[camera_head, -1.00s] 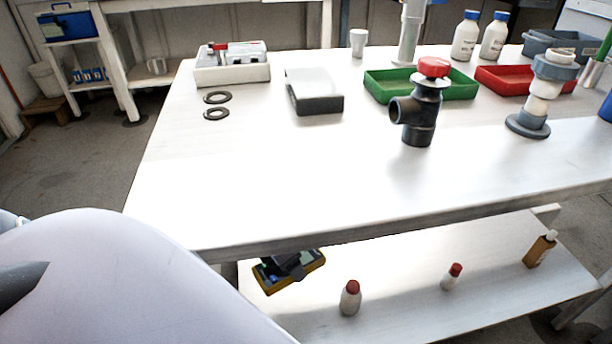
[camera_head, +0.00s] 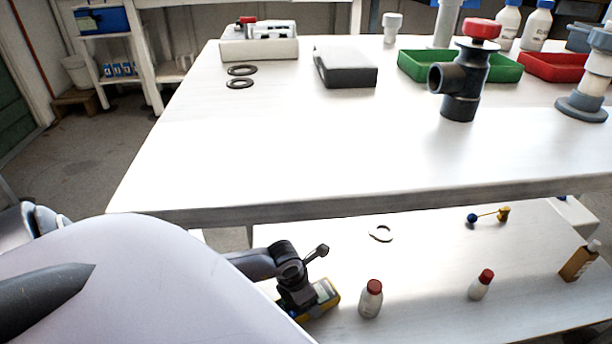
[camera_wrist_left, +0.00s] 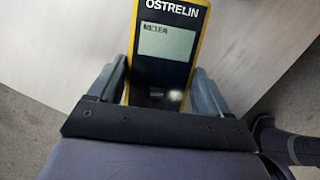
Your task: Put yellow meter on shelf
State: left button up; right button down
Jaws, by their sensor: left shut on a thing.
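The yellow meter (camera_head: 327,297) is yellow-edged with a dark face, at the left end of the lower shelf (camera_head: 430,285) in the head view. I cannot tell whether it touches the shelf. My left gripper (camera_head: 300,300) is shut on it, and the arm hides part of the meter. In the left wrist view the meter (camera_wrist_left: 166,45) sits between both fingers of the gripper (camera_wrist_left: 160,86), its small screen and the name OSTRELIN showing. The far end of the meter is cut off by the picture edge. My right gripper is not in view.
The white tabletop (camera_head: 270,150) overhangs the shelf. Bare shelf lies between the bottles.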

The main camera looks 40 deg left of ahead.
pick_arm(q)
jog(key=shift+f, duration=0.1)
jog(key=shift+f, duration=0.15)
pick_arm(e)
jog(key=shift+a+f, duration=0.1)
pick_arm(q)
jog(key=o, duration=1.2)
jog(key=shift+c, duration=0.2)
jog(key=shift+r, duration=0.25)
jog(key=p+v, duration=0.5)
jog(key=v, duration=0.6)
jog(key=shift+r, duration=0.35)
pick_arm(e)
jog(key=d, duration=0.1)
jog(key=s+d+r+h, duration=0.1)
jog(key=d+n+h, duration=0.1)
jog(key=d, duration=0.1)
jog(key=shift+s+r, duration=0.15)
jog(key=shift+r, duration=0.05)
pick_arm(q)
jog(key=shift+s, duration=0.15)
